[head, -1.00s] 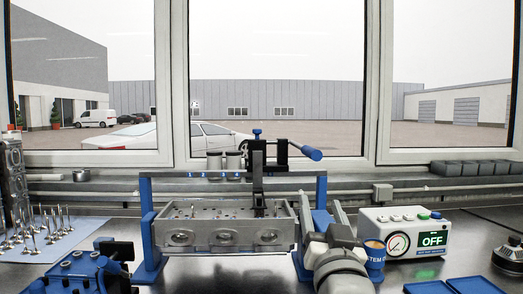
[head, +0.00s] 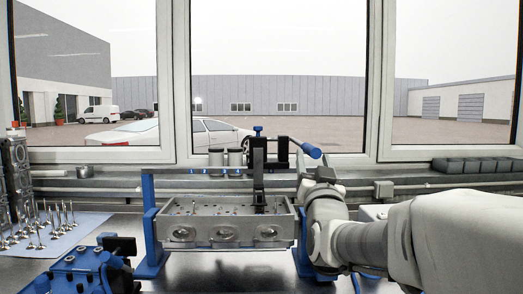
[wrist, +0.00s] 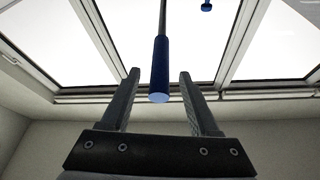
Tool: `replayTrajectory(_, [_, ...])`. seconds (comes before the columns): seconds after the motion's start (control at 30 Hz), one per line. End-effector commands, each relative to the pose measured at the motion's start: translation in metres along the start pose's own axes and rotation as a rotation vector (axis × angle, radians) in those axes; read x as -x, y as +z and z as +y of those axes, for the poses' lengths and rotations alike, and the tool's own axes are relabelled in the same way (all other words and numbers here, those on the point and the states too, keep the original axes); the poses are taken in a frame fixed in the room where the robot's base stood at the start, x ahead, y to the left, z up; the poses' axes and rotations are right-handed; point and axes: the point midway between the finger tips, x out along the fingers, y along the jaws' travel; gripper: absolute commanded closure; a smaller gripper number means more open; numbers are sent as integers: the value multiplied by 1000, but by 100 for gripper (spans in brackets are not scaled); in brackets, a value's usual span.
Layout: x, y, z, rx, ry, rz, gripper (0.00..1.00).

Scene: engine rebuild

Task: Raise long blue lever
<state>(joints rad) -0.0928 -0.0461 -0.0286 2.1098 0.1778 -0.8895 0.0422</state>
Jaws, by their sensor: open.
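The long blue lever (head: 311,150) sticks out to the right from the black clamp mechanism above the engine block. Its blue grip also shows in the wrist view (wrist: 160,70), with its end near and between my two fingers. My gripper (wrist: 158,95) is open, one finger on each side of the lever's line, and nothing is visibly held. In the head view my gripper (head: 318,172) is just below the lever's blue end, largely hidden by my own wrist. The black mechanism (head: 268,160) stands over the grey engine block (head: 225,232).
A blue frame (head: 151,215) carries the block. Blue parts (head: 82,272) lie front left beside valves (head: 40,225) on a blue mat. My arm covers the gauge box at right. Grey bins (head: 470,165) stand on the sill.

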Motion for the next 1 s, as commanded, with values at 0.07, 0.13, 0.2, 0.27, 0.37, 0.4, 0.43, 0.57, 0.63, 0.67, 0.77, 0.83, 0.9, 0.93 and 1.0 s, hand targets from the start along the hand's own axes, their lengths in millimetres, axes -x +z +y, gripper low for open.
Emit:
replayTrajectory(0.07, [-14,0,0,1,0,0,38])
replayTrajectory(0.13, [-23,0,0,1,0,0,38])
replayTrajectory(0.2, [-30,0,0,1,0,1,38])
replayTrajectory(0.27, [-35,0,0,1,0,0,38])
replayTrajectory(0.37, [-40,0,0,1,0,0,38])
replayTrajectory(0.4, [-41,0,0,1,0,-1,38])
replayTrajectory(0.43, [-42,0,0,1,0,-1,38])
replayTrajectory(0.57, [-42,0,0,1,0,0,38])
replayTrajectory(0.63, [-42,0,0,1,0,0,38])
replayTrajectory(0.67, [-42,0,0,1,0,0,38])
replayTrajectory(0.77, [-42,0,0,0,0,0,53])
replayTrajectory(0.83, [-42,0,0,0,0,0,65])
replayTrajectory(0.9, [-42,0,0,0,0,0,78])
replayTrajectory(0.93, [-42,0,0,0,0,0,83])
replayTrajectory(1.0, [-42,0,0,0,0,0,96])
